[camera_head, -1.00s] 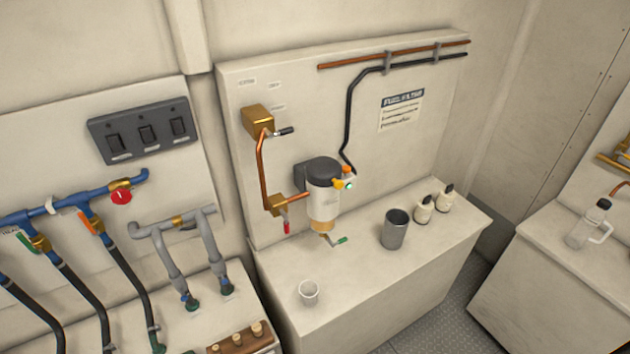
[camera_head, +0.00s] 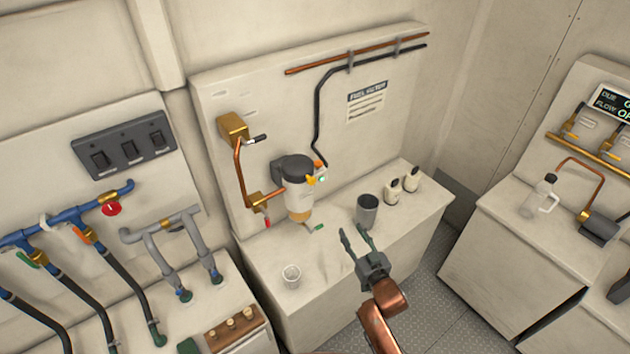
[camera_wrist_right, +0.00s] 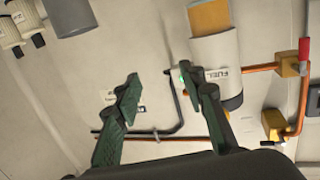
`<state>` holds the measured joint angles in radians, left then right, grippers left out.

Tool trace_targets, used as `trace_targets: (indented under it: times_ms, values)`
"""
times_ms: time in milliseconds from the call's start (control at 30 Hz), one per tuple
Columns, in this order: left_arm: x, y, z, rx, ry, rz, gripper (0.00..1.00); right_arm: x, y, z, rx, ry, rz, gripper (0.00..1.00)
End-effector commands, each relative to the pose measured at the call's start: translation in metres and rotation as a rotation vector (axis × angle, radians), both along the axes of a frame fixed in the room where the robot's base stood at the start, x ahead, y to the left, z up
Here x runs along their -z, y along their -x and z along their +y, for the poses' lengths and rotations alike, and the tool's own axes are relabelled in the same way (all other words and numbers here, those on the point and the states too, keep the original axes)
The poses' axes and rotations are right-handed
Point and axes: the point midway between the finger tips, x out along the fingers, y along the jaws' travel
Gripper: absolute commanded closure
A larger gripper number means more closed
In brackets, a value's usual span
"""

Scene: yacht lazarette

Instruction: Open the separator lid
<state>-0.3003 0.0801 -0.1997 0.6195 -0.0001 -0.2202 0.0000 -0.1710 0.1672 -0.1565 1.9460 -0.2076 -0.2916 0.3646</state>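The fuel separator (camera_head: 299,203) is mounted on the wall panel, with a white body and an amber bowl below. Its dark grey lid (camera_head: 297,168) is seated on top, and an orange-yellow part and a small green light sit at its right side. My right gripper (camera_head: 354,238) is open and empty, in front of and to the lower right of the separator, apart from it. In the right wrist view the separator body (camera_wrist_right: 214,55) shows behind the right finger, and the open fingers (camera_wrist_right: 168,95) hold nothing. The left gripper is not in view.
A grey cup (camera_head: 367,212) stands just beyond my right gripper, with two small white bottles (camera_head: 393,191) beside it. A clear cup (camera_head: 291,275) stands at the counter's front left. A green-handled drain valve (camera_head: 316,228) sits under the bowl. Copper piping (camera_head: 239,170) runs left of the separator.

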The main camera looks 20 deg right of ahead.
Motion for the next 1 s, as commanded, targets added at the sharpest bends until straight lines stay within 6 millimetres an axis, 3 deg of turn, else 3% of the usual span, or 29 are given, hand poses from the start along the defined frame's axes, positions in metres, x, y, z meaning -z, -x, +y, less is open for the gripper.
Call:
trace_targets:
  times_ms: [33,100,333,567,1000]
  values:
    - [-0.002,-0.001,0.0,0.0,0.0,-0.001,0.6,-0.024,-0.011,0.009,-0.027,-0.009,-0.072,0.62]
    - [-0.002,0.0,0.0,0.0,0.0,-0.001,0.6,-0.049,-0.022,0.022,-0.07,-0.024,-0.164,0.62]
    - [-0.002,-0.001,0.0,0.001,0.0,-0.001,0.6,-0.106,-0.04,0.061,-0.217,-0.064,-0.401,0.62]
    - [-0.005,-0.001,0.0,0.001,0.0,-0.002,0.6,-0.128,-0.046,0.078,-0.282,-0.082,-0.483,0.62]
    - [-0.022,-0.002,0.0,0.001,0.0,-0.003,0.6,-0.153,-0.1,0.098,-0.281,-0.082,-0.484,0.62]
